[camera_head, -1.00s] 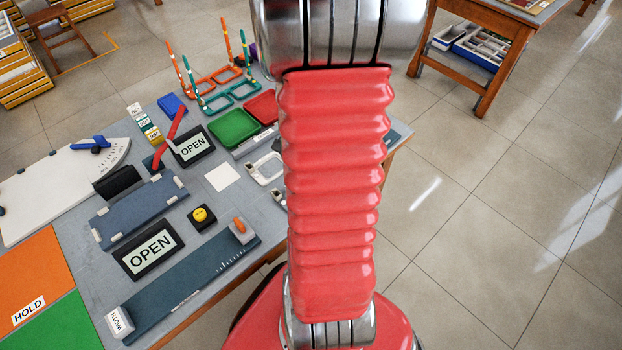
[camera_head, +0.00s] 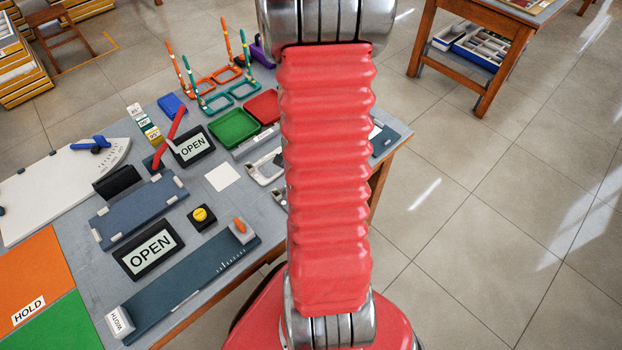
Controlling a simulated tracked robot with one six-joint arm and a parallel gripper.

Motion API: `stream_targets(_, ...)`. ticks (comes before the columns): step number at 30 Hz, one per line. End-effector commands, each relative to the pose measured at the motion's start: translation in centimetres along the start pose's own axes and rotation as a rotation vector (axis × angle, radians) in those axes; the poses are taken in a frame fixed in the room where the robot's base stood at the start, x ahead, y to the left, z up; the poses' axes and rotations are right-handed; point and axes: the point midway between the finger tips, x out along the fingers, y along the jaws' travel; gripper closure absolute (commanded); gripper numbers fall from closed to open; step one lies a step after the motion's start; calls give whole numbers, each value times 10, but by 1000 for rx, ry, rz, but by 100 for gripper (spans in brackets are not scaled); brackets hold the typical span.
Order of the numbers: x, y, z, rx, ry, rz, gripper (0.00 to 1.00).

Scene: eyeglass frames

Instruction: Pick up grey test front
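My gripper is not in view; only my red ribbed arm with silver joints shows, standing across the middle of the picture. A light grey piece with openings (camera_head: 262,172) lies on the table just left of my arm. It is partly hidden behind the arm, and I cannot tell for sure whether it is the grey test front. Orange (camera_head: 217,76) and teal (camera_head: 215,101) eyeglass frames lie at the back of the table with their temples standing up.
The grey table (camera_head: 75,175) carries a green tray (camera_head: 234,127), a red tray (camera_head: 263,106), two OPEN signs (camera_head: 150,249), a yellow button (camera_head: 201,215) and a long dark WIDTH gauge (camera_head: 185,285). Orange and green mats lie front left. Open floor is at right.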

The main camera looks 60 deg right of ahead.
Motion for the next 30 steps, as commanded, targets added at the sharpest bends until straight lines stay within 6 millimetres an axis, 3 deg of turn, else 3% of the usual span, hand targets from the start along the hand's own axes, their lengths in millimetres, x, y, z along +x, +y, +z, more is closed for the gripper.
stream_targets(16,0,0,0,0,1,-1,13)
stream_targets(30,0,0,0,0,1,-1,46)
